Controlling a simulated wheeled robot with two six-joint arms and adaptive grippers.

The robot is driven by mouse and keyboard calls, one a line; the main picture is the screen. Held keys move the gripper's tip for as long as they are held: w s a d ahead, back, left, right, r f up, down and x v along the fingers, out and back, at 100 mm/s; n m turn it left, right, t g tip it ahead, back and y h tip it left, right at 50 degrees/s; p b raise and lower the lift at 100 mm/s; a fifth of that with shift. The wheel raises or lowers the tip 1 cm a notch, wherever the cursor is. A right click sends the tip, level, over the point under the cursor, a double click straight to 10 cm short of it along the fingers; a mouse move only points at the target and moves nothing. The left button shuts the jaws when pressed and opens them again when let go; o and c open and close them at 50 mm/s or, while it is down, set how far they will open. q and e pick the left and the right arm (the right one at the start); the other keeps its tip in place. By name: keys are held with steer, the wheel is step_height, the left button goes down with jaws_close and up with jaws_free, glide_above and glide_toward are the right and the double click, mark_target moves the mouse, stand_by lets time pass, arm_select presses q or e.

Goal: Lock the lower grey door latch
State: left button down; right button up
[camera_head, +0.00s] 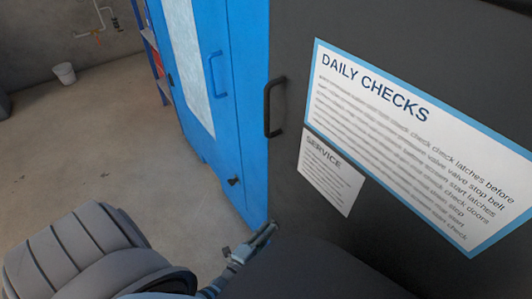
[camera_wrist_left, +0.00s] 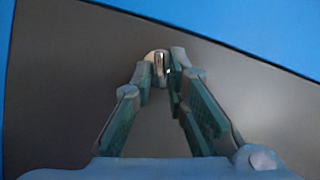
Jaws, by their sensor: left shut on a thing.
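The dark grey door (camera_head: 295,60) fills the right of the head view and carries a black handle (camera_head: 272,107). My left gripper (camera_head: 265,234) is at the door's lower left edge, low in the head view. In the left wrist view its fingers (camera_wrist_left: 160,72) are closed around a small pale metallic latch (camera_wrist_left: 157,57) on the dark grey surface. The latch's tip shows between the fingertips; the rest is hidden by them. Whether the latch is locked cannot be told. My right gripper is in neither view.
A blue cabinet (camera_head: 222,130) with a handle and a small black latch (camera_head: 234,181) stands left of the grey door. The door bears a "Daily checks" sign (camera_head: 420,140) and a service sheet (camera_head: 330,175).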

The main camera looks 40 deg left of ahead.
arm_select(q)
steer(key=shift+f+m+t, duration=0.15)
steer(key=shift+m+t, duration=0.15)
steer(key=shift+m, duration=0.4)
stand_by(1.1)
steer(key=c, duration=1.7)
jaws_free()
steer(key=s, duration=0.8)
steer(key=s+d, duration=0.1)
steer(key=s, duration=0.3)
steer(key=shift+d+r, duration=0.1)
steer(key=shift+r, duration=0.2)
steer(key=shift+c, duration=0.3)
